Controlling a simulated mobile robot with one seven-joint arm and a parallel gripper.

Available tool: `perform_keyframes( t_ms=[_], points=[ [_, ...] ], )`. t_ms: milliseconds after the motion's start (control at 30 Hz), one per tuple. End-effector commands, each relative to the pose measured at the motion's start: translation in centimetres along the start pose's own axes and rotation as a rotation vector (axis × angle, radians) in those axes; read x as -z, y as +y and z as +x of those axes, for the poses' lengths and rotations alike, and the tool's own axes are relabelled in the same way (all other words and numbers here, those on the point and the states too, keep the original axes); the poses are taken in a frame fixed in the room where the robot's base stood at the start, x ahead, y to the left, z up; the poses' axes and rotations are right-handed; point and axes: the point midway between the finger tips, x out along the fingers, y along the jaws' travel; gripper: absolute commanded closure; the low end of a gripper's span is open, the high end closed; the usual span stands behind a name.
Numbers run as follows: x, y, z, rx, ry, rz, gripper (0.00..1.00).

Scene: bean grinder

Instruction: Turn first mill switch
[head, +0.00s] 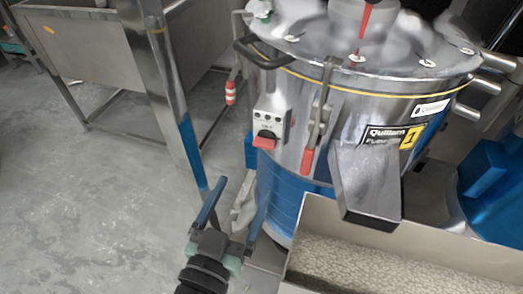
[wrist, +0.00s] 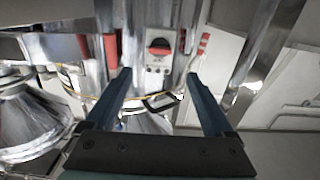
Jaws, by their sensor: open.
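The first mill (head: 290,210) is a steel drum with a blue lower part and a yellow-and-black label. Its switch (head: 266,139) is a grey box with a red knob on the drum's front left. In the wrist view the switch (wrist: 160,47) shows upside down, between and beyond the fingers. My gripper (head: 243,184) is open and empty, low in front of the mill and below the switch. Its two blue fingers point towards the mill. The wrist view also shows the gripper (wrist: 158,75) with nothing between its fingertips; they look apart from the switch.
A red-handled lever (head: 308,158) and a steel chute (head: 368,182) are right of the switch. An open bin of beans (head: 390,268) stands front right. A steel post (head: 172,90) rises at the left. The grey floor (head: 80,200) at left is clear.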

Motion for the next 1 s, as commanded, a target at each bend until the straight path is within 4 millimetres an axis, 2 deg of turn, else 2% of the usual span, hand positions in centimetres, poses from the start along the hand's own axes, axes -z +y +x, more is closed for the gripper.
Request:
perform_keyframes(
  t_ms=[300, 500, 700, 967, 1000],
  points=[
    [0.5, 0.1, 6.8, -0.003, 0.003, 0.001, 0.12],
    [0.3, 0.0, 9.9, -0.002, 0.002, 0.001, 0.12],
    [0.2, 0.1, 11.2, -0.001, 0.001, 0.002, 0.12],
    [0.2, 0.1, 11.4, -0.001, 0.001, 0.001, 0.12],
    [0.2, 0.1, 11.4, -0.001, 0.001, 0.001, 0.16]
  ],
)
